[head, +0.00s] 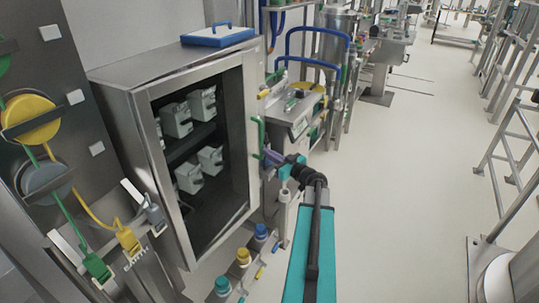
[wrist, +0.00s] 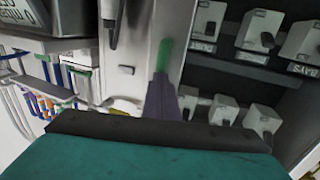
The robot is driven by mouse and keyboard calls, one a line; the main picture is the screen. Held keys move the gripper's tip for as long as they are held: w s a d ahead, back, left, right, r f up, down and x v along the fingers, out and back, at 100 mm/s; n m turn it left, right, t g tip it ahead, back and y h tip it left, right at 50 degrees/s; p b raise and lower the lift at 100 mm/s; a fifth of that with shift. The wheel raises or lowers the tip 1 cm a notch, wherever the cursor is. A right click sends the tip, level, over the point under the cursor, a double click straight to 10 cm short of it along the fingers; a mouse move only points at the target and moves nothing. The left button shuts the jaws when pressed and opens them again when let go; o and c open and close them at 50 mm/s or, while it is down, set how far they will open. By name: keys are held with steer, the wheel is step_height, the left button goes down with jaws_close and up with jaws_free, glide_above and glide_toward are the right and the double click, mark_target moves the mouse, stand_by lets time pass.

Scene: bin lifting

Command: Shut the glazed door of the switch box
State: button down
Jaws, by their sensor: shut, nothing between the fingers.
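The switch box is a steel cabinet (head: 118,112) left of centre in the head view. Its glazed door (head: 253,90) has a steel frame around a dark pane, with grey switch units visible behind. The door looks close to the box front; I cannot tell whether a small gap remains. A green handle (head: 259,136) is on the door's right edge; it also shows in the wrist view (wrist: 165,56). My gripper (head: 268,156) is shut and empty at the handle's lower end. Its purple fingers (wrist: 161,92) overlap the handle in the wrist view; contact is unclear.
A blue-and-white tray (head: 218,36) lies on top of the box. Yellow and grey round parts with cables (head: 30,118) hang at left. Colored knobs (head: 243,257) stand below the box. Open floor (head: 400,170) lies to the right.

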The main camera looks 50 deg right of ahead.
mark_target(261, 155)
steer(key=w+y+b, duration=0.1)
steer(key=w, duration=0.1)
steer(key=w+n+y+b, duration=0.1)
steer(key=w+b, duration=0.1)
steer(key=shift+w+d+f, duration=0.15)
steer(key=shift+w+f, duration=0.05)
steer(key=shift+w, duration=0.1)
steer(key=shift+w+r+b, duration=0.1)
steer(key=shift+w+b, duration=0.2)
steer(key=shift+w, duration=0.05)
steer(key=shift+w+r, duration=0.2)
steer(key=shift+r, duration=0.35)
steer(key=shift+s+b, duration=0.1)
steer(key=shift+b, duration=0.2)
steer(key=shift+s+f+b, duration=0.4)
steer(key=shift+s+b, duration=0.25)
steer(key=shift+b, duration=0.15)
steer(key=s+b, duration=0.3)
steer(key=s, duration=1)
steer(key=shift+s+d, duration=0.25)
steer(key=shift+d, duration=0.05)
